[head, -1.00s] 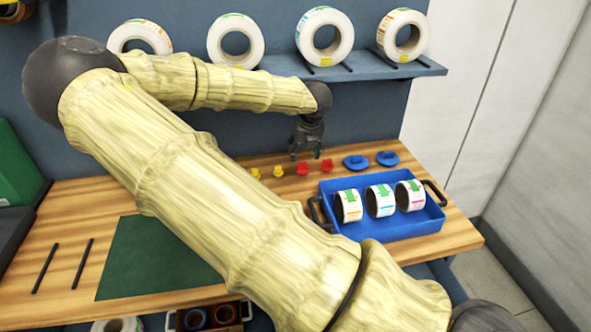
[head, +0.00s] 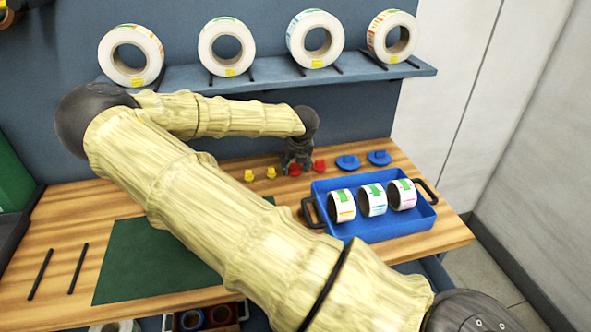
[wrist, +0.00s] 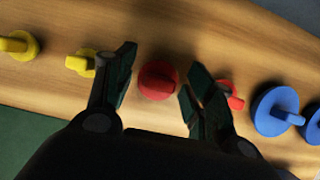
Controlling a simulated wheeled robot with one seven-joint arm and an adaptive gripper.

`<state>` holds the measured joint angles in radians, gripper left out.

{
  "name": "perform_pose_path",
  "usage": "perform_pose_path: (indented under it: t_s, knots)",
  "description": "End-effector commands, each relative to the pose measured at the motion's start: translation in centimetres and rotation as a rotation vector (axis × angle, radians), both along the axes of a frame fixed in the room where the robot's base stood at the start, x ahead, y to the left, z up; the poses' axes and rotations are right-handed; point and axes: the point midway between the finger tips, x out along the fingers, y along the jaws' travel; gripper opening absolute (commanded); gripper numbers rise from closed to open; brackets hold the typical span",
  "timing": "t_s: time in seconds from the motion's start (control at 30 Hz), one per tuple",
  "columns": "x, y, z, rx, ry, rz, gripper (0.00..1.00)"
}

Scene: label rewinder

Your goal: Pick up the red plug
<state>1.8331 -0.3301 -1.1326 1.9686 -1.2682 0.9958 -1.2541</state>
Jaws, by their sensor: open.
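Two red plugs stand on the wooden table in a row with yellow and blue ones. One red plug (wrist: 158,80) lies between the fingers of my gripper (wrist: 158,92) in the wrist view. In the head view this red plug (head: 295,170) shows just below my gripper (head: 297,160). My gripper is open, with one finger on each side of the plug; I cannot tell whether either touches it. The other red plug (wrist: 231,95) is just right of the right finger, partly hidden by it, and also shows in the head view (head: 320,166).
Yellow plugs (wrist: 82,63) stand left of my gripper, close to the left finger. Blue plugs (wrist: 275,111) stand to the right. A blue tray (head: 385,229) with label rolls is in front. A shelf (head: 270,80) with large rolls hangs behind.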

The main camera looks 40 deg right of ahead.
Motion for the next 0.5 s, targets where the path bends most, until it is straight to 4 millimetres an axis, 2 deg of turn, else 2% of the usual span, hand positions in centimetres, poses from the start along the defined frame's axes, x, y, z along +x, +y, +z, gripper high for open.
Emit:
perform_pose_path:
  t_s: [0.2, 0.33, 0.5]
  knots:
    - [0.02, -0.01, -0.04, 0.0, 0.0, 0.0, 0.54]
    - [0.01, -0.01, -0.04, 0.0, 0.0, 0.0, 0.3]
    - [0.01, -0.02, -0.04, 0.0, 0.0, 0.0, 0.29]
